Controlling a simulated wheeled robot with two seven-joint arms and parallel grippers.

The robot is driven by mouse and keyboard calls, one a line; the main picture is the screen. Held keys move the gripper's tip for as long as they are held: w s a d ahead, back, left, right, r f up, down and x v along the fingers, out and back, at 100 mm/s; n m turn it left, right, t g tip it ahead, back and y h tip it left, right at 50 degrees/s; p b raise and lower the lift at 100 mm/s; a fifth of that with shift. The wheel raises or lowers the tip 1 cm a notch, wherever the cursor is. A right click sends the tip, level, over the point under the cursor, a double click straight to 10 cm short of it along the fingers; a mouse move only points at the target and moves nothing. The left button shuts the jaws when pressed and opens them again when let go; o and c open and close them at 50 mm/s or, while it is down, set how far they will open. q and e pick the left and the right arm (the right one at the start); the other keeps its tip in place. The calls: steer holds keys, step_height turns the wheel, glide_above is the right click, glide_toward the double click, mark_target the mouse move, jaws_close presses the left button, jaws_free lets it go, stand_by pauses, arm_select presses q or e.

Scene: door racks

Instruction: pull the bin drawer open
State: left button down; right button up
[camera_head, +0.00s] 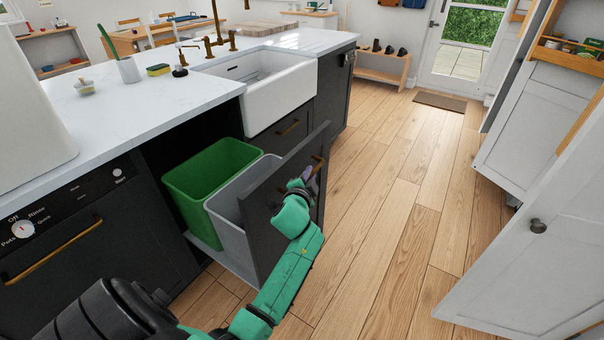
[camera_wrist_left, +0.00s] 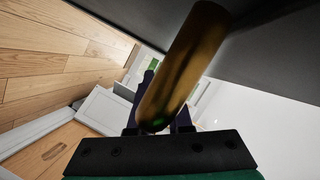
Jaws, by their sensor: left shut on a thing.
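The bin drawer stands pulled well out of the island, its dark front panel (camera_head: 284,208) facing right. A green bin (camera_head: 207,172) and a grey bin (camera_head: 231,205) sit in it behind the panel. My left gripper (camera_head: 308,182) is at the outer face of the panel, shut on the brass handle (camera_head: 318,163). In the left wrist view the handle (camera_wrist_left: 182,68) runs close up between the fingers, and part of the fingers is hidden behind it. My right gripper is not in view.
A dishwasher (camera_head: 75,240) with a brass bar is left of the drawer. The white sink (camera_head: 268,95) is set in the worktop beyond it. A white cabinet door (camera_head: 540,235) stands at the right. Wooden floor (camera_head: 400,190) between is clear.

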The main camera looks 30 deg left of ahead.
arm_select(q)
steer(key=shift+d, duration=0.95)
steer(key=c, duration=0.8)
jaws_free()
steer(key=shift+c, duration=0.2)
steer(key=v, duration=1.4)
steer(key=shift+s, duration=0.25)
